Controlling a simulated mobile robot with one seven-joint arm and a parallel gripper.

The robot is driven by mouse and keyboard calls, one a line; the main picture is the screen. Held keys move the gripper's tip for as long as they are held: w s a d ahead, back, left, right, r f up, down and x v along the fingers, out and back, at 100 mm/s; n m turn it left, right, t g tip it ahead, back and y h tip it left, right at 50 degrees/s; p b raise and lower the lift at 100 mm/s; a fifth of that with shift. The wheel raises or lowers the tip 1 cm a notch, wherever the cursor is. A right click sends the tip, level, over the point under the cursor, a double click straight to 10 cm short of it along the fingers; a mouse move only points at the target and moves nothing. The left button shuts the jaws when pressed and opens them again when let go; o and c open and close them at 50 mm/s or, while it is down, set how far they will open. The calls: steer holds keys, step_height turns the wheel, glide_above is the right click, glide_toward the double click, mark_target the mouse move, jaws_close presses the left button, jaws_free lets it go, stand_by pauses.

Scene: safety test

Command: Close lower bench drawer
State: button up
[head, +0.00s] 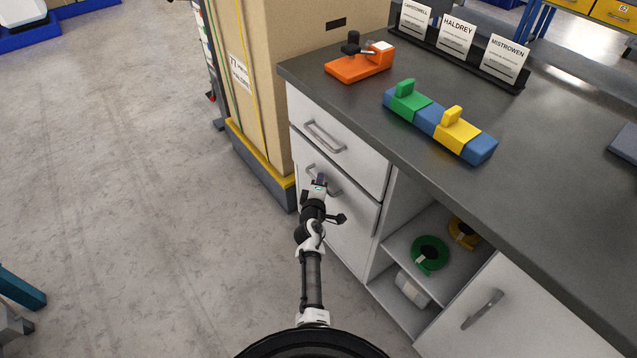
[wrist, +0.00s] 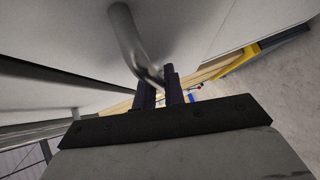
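The lower bench drawer (head: 348,228) has a white front, below the upper drawer (head: 345,150) at the bench's left end. Its front looks close to flush in the head view; a thin dark line runs along its right edge, and I cannot tell how large any gap is. Its grey metal bar handle (wrist: 126,36) curves down to my fingers in the wrist view. My gripper (head: 319,184) is at this handle. Its two dark fingers (wrist: 160,92) are close together around the bar and appear shut on it. The fingers partly hide the handle.
The dark benchtop (head: 555,135) holds an orange tool (head: 358,68) and a blue block with green and yellow pieces (head: 428,118). An open shelf with tape rolls (head: 430,253) is to the right. A tall carton (head: 285,60) stands left. The floor (head: 130,190) left is clear.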

steer(key=shift+o, duration=0.9)
steer(key=shift+w+d+r, duration=0.15)
steer(key=shift+w+d, duration=0.05)
steer(key=shift+d, duration=0.05)
steer(key=shift+s, duration=0.25)
steer(key=v, duration=1.3)
steer(key=shift+s+a, duration=0.2)
steer(key=shift+a, duration=0.05)
